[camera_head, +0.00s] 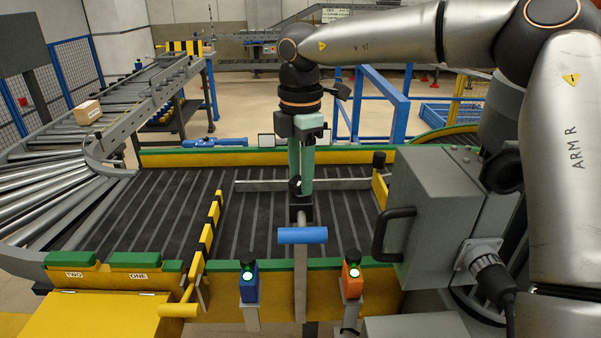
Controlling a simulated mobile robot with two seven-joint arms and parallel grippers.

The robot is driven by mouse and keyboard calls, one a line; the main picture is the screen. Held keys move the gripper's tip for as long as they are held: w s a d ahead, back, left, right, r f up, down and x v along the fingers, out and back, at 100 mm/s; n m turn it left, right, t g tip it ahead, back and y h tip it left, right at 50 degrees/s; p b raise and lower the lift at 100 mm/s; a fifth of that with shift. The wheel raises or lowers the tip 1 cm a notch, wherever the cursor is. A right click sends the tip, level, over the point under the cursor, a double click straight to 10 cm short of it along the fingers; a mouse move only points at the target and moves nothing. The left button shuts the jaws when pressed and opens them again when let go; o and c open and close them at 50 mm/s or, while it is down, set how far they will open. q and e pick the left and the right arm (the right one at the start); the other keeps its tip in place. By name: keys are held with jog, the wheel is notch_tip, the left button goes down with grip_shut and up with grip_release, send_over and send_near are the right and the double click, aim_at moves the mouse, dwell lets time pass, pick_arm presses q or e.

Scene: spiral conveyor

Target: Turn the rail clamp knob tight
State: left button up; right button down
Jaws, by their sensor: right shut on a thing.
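My right gripper (300,183) reaches down from above onto the dark conveyor bed, its pale green fingers pointing down. The fingers are close together at a small black knob (295,186) on the grey rail (260,185), and they are shut on it. The fingers partly hide the knob and the middle of the rail, so I cannot tell how tight the clamp is. My left gripper is not in view.
A blue-handled lever (302,236) stands in front of the clamp. Blue (248,278) and orange (352,275) sensors flank it. A grey box (425,210) is at right, a striped bar (206,238) at left. A carton (88,111) rests on the left rollers.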

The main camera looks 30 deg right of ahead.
dwell(0.3)
jog(key=shift+c, duration=1.9)
grip_release()
notch_tip(320, 180, up, 13)
jog(key=p, duration=0.2)
jog(key=shift+f, duration=0.2)
